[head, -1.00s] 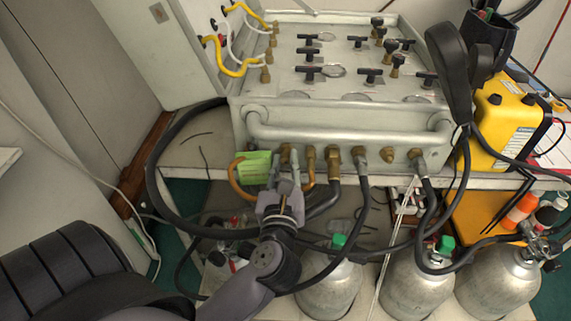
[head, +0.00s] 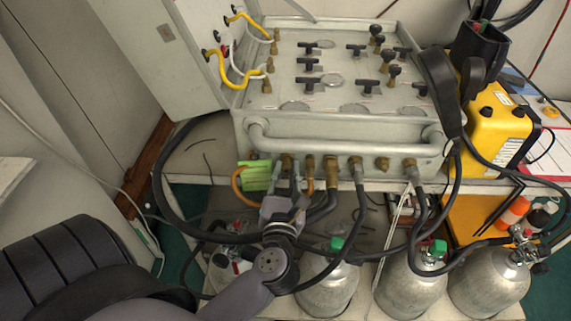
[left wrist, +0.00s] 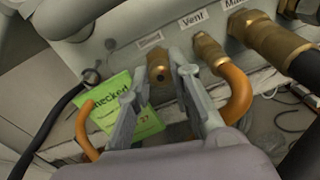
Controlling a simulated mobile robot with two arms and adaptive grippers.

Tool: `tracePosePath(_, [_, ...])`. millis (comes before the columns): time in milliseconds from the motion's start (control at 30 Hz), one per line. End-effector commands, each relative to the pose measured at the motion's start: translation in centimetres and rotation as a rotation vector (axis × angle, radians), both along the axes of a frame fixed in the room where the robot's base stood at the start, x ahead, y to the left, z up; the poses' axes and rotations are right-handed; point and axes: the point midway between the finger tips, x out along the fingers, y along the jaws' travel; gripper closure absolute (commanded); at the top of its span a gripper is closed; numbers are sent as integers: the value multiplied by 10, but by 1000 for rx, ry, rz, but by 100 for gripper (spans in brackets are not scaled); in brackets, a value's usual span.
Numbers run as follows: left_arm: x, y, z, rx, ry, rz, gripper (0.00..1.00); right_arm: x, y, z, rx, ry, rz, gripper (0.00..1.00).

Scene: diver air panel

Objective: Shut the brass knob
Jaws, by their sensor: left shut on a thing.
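The brass knob (head: 287,162) sits on the front face of the grey air panel (head: 340,135), near its left end, above my left gripper (head: 286,178). In the left wrist view the brass knob (left wrist: 158,66) shows between the two grey fingers of my left gripper (left wrist: 160,72). The fingers are shut on it, one on each side. The fingers hide part of its sides and lower end. A small label above the knob is too blurred to read. My right gripper is in neither view.
A green tag (left wrist: 125,110) hangs just left of the knob, and an orange hose (left wrist: 238,95) curves close on the right. Several brass fittings with black hoses line the panel front. Gas cylinders (head: 410,285) stand below. A yellow case (head: 495,135) is at the right.

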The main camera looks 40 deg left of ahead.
Motion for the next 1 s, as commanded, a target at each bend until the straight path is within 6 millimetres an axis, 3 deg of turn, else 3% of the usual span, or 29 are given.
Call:
tracePosePath(33, [0, 0, 6, 37, 28, -1, 100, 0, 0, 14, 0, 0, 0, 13])
tracePosePath(500, [0, -1, 6, 416, 259, -1, 100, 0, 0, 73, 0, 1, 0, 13])
tracePosePath(1000, [0, -1, 2, 703, 433, -2, 100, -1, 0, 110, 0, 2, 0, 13])
